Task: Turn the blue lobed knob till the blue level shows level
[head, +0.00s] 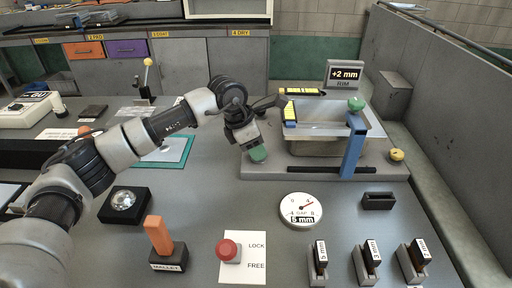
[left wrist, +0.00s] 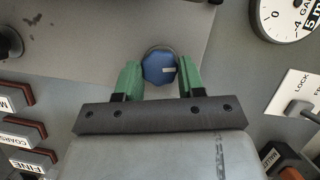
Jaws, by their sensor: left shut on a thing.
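The blue lobed knob (left wrist: 158,67) shows in the left wrist view as a faceted blue disc with a pale mark pointing right. My left gripper (left wrist: 160,80) has its green fingers on either side of it and is shut on it. In the head view the left gripper (head: 258,154) is at the left end of the grey base (head: 330,172), and the knob is hidden there. The blue level (head: 290,113), a blue bar with a yellow vial, lies at the left edge of the tray frame. Its bubble is too small to read. My right gripper is not in view.
A second level (head: 303,91) lies at the back. A green knob (head: 356,103) tops a blue post (head: 352,150); a yellow knob (head: 397,155) is at right. A sign (head: 344,73) reads +2 mm.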

